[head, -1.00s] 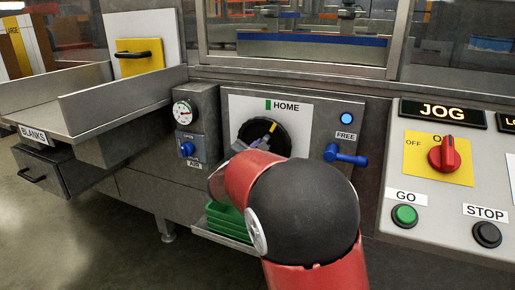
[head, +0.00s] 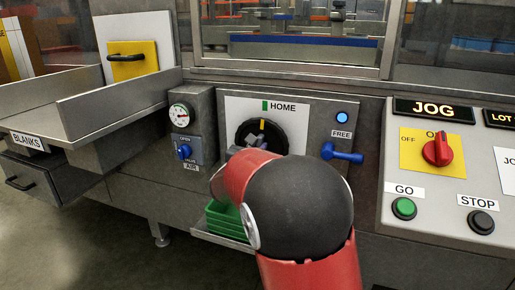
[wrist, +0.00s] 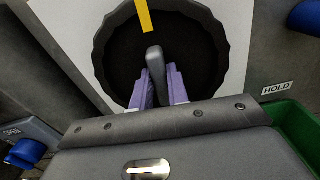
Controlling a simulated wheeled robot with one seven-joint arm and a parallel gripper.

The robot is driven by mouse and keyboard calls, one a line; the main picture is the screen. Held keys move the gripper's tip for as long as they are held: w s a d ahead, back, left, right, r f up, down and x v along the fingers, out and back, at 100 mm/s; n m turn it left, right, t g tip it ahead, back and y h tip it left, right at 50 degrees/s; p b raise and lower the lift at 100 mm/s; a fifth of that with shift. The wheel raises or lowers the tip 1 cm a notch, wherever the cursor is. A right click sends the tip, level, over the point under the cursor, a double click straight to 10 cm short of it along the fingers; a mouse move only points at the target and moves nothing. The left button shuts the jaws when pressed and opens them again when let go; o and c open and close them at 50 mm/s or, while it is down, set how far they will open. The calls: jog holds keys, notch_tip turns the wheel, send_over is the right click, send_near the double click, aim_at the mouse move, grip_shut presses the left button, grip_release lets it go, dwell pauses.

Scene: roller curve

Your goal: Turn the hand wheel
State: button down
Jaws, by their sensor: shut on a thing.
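The hand wheel (head: 247,129) is a black, scalloped disc on a white plate. A yellow mark (head: 262,127) on it points up, close to in line with the green mark (head: 265,105) beside the HOME label. In the wrist view the wheel (wrist: 112,60) fills the upper middle, with its yellow stripe (wrist: 145,15) near the top. A grey handle (wrist: 154,58) stands out from the wheel. My gripper (wrist: 158,78) is shut on this handle, one purple finger pad on each side. In the head view my arm hides the wheel's lower part and most of the gripper.
A blue lever (head: 343,154) by the FREE label sits right of the wheel. A gauge (head: 180,115) and blue valve (head: 184,151) are on the left. A green bin (head: 224,220) lies below. The JOG panel (head: 437,170) is at the right.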

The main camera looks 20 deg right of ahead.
jog(key=c, duration=1.4)
grip_release()
jog(key=shift+o, duration=0.2)
jog(key=v, duration=0.7)
jog(key=shift+s+a+b, duration=0.25)
jog(key=shift+s+b, duration=0.05)
jog(key=shift+b, duration=0.1)
